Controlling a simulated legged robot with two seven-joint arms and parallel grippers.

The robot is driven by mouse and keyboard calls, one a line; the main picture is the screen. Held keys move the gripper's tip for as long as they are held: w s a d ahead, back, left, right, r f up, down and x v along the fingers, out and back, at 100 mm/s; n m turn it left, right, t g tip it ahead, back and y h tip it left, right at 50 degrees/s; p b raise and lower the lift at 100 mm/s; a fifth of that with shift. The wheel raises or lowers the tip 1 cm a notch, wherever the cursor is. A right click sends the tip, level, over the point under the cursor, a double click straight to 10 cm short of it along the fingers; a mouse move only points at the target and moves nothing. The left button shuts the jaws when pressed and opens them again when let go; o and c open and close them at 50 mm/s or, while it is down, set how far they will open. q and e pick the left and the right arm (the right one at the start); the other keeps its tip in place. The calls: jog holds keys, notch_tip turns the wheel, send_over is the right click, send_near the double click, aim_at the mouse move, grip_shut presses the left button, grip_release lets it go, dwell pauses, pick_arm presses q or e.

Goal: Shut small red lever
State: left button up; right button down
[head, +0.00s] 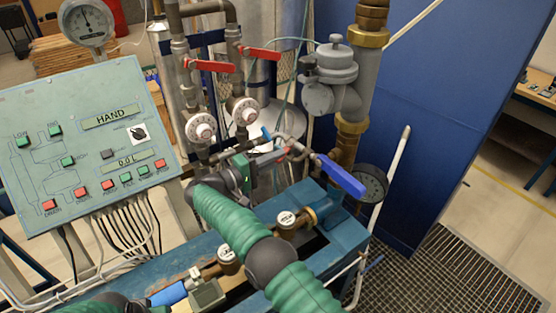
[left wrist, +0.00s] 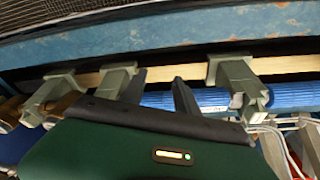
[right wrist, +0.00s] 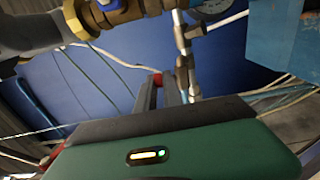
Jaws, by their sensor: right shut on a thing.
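The small red lever (right wrist: 156,77) shows as a bit of red at the fingertips of my right gripper (right wrist: 160,92) in the right wrist view, beside a thin upright pipe with fittings. The fingers are shut on it and hide most of it. In the head view my right gripper (head: 270,157) reaches in among the thin pipes below the two dials, with a little red near its tips. My left gripper (left wrist: 160,85) is open and empty in the left wrist view, near a blue bar and grey clamps.
Two long red levers (head: 210,66) (head: 260,53) sit on pipes above the dials. A blue lever (head: 342,176) and a dark gauge (head: 371,183) stand to the right of my right gripper. A green control panel (head: 85,145) is on the left. Grating (head: 450,275) covers the floor at right.

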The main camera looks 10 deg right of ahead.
jog(key=shift+w+a+f, duration=0.1)
jog(key=shift+f, duration=0.05)
dwell(0.3)
jog(key=c, duration=1.6)
grip_release()
jog(key=shift+w, duration=0.1)
jog(key=shift+c, duration=0.2)
jog(key=shift+o, duration=0.8)
jog(key=shift+w+f, duration=0.1)
jog(key=shift+w, duration=0.1)
jog(key=shift+s, duration=0.1)
